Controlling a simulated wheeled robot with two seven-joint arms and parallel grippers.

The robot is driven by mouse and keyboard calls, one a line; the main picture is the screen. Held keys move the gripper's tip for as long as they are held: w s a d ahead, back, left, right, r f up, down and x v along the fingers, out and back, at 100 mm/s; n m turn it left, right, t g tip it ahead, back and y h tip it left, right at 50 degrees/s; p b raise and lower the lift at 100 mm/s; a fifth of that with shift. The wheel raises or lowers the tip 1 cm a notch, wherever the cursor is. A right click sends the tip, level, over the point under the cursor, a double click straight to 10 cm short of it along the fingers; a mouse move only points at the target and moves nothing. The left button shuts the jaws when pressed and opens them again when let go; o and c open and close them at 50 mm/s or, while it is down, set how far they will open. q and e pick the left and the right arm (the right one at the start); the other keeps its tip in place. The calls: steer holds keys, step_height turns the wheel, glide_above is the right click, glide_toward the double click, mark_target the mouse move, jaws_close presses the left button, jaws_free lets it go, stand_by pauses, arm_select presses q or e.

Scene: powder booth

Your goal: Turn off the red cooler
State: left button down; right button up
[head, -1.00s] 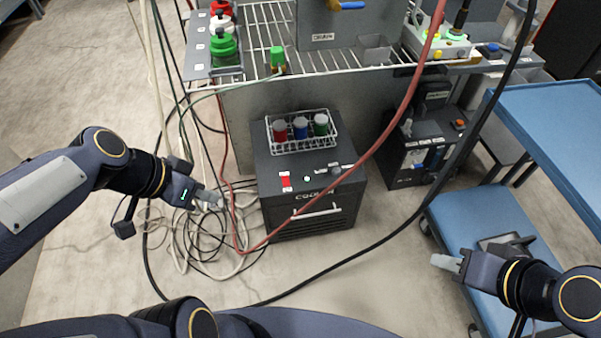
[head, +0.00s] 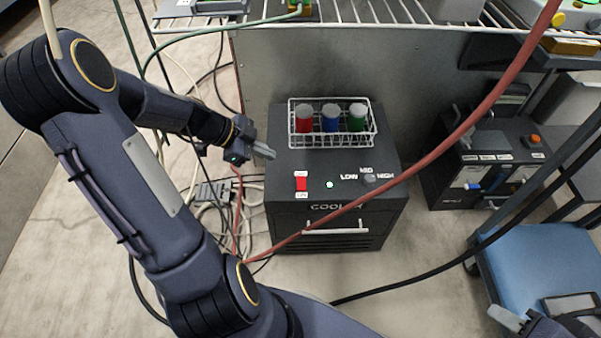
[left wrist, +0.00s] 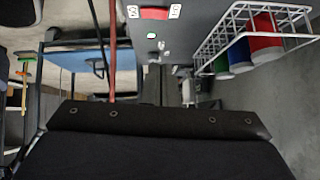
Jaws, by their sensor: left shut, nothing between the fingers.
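The cooler (head: 290,222) is a dark box with "COOL" lettering, standing on the floor. On its top are a red rocker switch (head: 301,184) with white labels above and below, a lit green light (head: 330,184) and a LOW-MID-HIGH knob (head: 370,178). In the left wrist view the switch (left wrist: 154,13) is at the top edge. My left gripper (head: 267,151) is shut and empty at the cooler's left edge, up and left of the switch and apart from it. My right gripper (head: 505,317) is partly cut off at the bottom right; its jaws are unclear.
A white wire rack (head: 292,128) with red, blue and green-bodied jars sits on the cooler's back. A red hose (head: 440,140) crosses in front of the cooler's right side. Cables lie left of it. A blue cart (head: 540,262) and a second dark box (head: 440,165) stand right.

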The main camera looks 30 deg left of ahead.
arm_select(q)
steer(key=b, duration=0.3)
glide_above(305, 179)
steer(key=s+a, duration=0.2)
steer(key=s, duration=0.1)
steer(key=f, duration=0.7)
steer(key=shift+w+a, duration=0.15)
steer(key=shift+w, duration=0.05)
steer(key=f, duration=0.2)
steer(key=f+b, duration=0.1)
steer(key=shift+w+f, duration=0.15)
steer(key=shift+w, duration=0.15)
steer(key=shift+f, duration=0.35)
